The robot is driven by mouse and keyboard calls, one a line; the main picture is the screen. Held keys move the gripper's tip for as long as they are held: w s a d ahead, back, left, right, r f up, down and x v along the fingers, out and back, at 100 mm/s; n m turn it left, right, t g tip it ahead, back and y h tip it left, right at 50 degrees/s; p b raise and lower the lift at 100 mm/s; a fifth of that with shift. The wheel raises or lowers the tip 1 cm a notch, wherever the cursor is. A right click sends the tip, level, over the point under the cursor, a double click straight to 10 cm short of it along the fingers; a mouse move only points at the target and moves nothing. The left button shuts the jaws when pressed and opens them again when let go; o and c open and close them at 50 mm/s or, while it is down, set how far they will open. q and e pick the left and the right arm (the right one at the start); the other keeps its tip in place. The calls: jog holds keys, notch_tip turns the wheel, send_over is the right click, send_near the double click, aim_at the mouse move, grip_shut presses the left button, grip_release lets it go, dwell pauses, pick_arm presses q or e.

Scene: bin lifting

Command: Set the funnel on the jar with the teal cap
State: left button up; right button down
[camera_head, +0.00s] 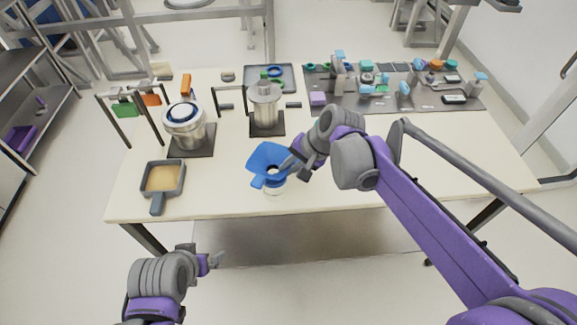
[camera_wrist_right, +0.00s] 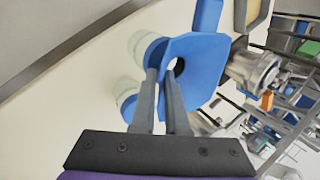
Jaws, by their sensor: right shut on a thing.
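A blue funnel (camera_head: 265,158) with a wide bowl and a flat tab is above the front middle of the table. My right gripper (camera_head: 289,164) is shut on its edge; the right wrist view shows both fingers pinching the blue funnel (camera_wrist_right: 200,62). A clear jar (camera_head: 273,190) stands under the funnel, partly hidden by it. In the right wrist view two pale rounded jar shapes (camera_wrist_right: 128,103) show beside and behind the funnel. I cannot tell whether the funnel rests on the jar, and no teal cap is clear. My left gripper (camera_head: 215,260) hangs empty before the table edge.
A pan with tan contents (camera_head: 163,179) lies at the left front. A metal pot (camera_head: 186,128) and a steel canister (camera_head: 266,108) stand on dark bases behind. A grey mat (camera_head: 420,103) with many small items is at the back right. The right front table is clear.

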pick_arm(q)
jog(key=shift+s+f+b, duration=0.3)
jog(key=shift+f+b, duration=0.35)
jog(key=shift+f, duration=0.3)
pick_arm(e)
jog(key=shift+f, duration=1.1)
dwell(1.2)
jog(key=c, duration=0.8)
grip_release()
jog(key=shift+c, duration=0.2)
jog(key=shift+o, duration=0.2)
jog(key=o, duration=0.4)
jog(key=shift+o, duration=0.2)
pick_arm(q)
jog(key=shift+r, duration=0.1)
pick_arm(e)
jog(key=shift+r, duration=0.1)
jog(key=shift+r+p, duration=1.75)
jog(key=shift+r, duration=1.5)
pick_arm(q)
jog(key=r, duration=0.1)
jog(key=w+r, duration=0.1)
jog(key=r, duration=0.1)
jog(key=w+r, duration=0.1)
jog(key=shift+r, duration=0.4)
